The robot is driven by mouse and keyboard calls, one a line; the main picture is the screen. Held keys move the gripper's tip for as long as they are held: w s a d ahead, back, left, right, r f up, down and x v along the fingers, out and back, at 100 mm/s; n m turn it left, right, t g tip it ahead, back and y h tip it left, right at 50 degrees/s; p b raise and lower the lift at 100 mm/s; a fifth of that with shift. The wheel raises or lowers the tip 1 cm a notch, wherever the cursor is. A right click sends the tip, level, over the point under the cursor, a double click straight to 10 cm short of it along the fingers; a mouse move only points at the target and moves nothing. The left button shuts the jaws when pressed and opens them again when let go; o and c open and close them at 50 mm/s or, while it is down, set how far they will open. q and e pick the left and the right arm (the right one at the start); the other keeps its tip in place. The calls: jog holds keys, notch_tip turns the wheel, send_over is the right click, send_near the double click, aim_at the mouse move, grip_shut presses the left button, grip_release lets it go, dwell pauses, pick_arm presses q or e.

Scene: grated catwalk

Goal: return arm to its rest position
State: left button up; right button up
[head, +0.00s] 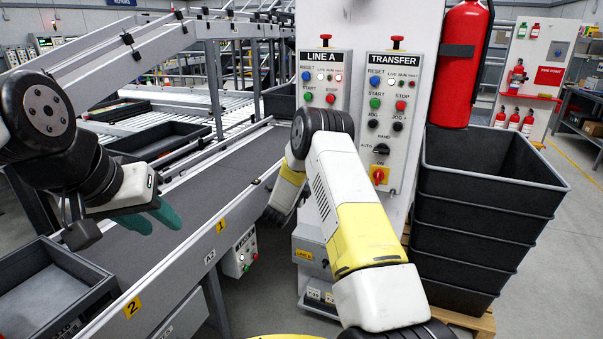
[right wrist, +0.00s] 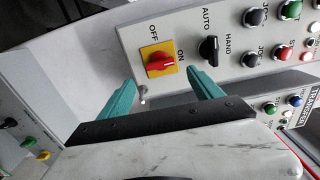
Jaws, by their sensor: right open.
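My right arm (head: 345,210) reaches forward in the head view to the TRANSFER panel (head: 387,70), and its gripper is hidden there behind the arm. In the right wrist view my right gripper (right wrist: 160,82) is open, with teal fingers apart and nothing between them. The fingers are close to the red rotary switch (right wrist: 160,62) on its yellow plate, whose handle lies toward the ON label. The switch also shows in the head view (head: 379,176). My left gripper (head: 160,215) hangs over the conveyor at left; its teal fingers overlap in the picture, with nothing seen held.
The LINE A panel (head: 323,78) is left of the TRANSFER panel. A fire extinguisher (head: 463,65) hangs right of it, above stacked black crates (head: 490,165) on a pallet. A conveyor (head: 150,245) runs at left, with a grey tray (head: 50,285). Open floor lies at right.

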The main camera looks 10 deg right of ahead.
jog(key=shift+s+a, duration=0.3)
jog(key=shift+s, duration=0.2)
